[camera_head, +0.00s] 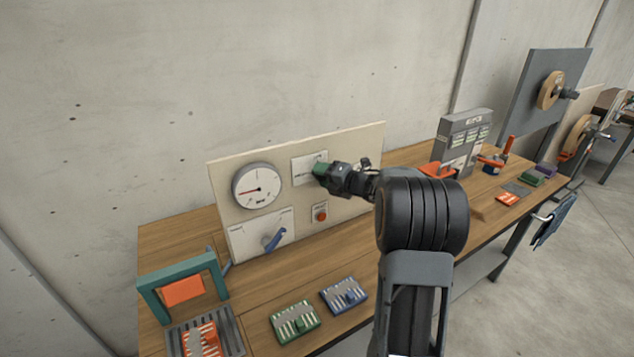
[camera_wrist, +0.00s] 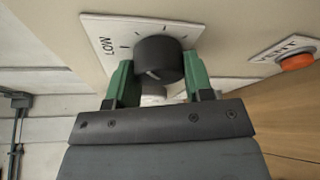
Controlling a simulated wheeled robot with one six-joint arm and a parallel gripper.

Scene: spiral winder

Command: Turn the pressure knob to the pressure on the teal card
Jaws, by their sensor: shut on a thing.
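The black round pressure knob (camera_wrist: 157,58) sits on a white scale plate (camera_wrist: 110,35) marked LOW, on an upright beige panel (camera_wrist: 60,25). My gripper (camera_wrist: 158,72) has its green fingers on either side of the knob, shut on it. In the head view my gripper (camera_head: 322,171) reaches the plate (camera_head: 303,168) at the panel's upper right and hides the knob. A round white gauge (camera_head: 257,187) marked bar is on the panel's left, its dark-red needle pointing left. I cannot make out a teal card.
A red button (camera_head: 321,214) labelled VENT in the wrist view (camera_wrist: 297,61) is below the knob. A blue lever (camera_head: 275,240) is under the gauge. A teal frame (camera_head: 182,265), green tray (camera_head: 296,322) and blue tray (camera_head: 344,296) stand on the wooden bench.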

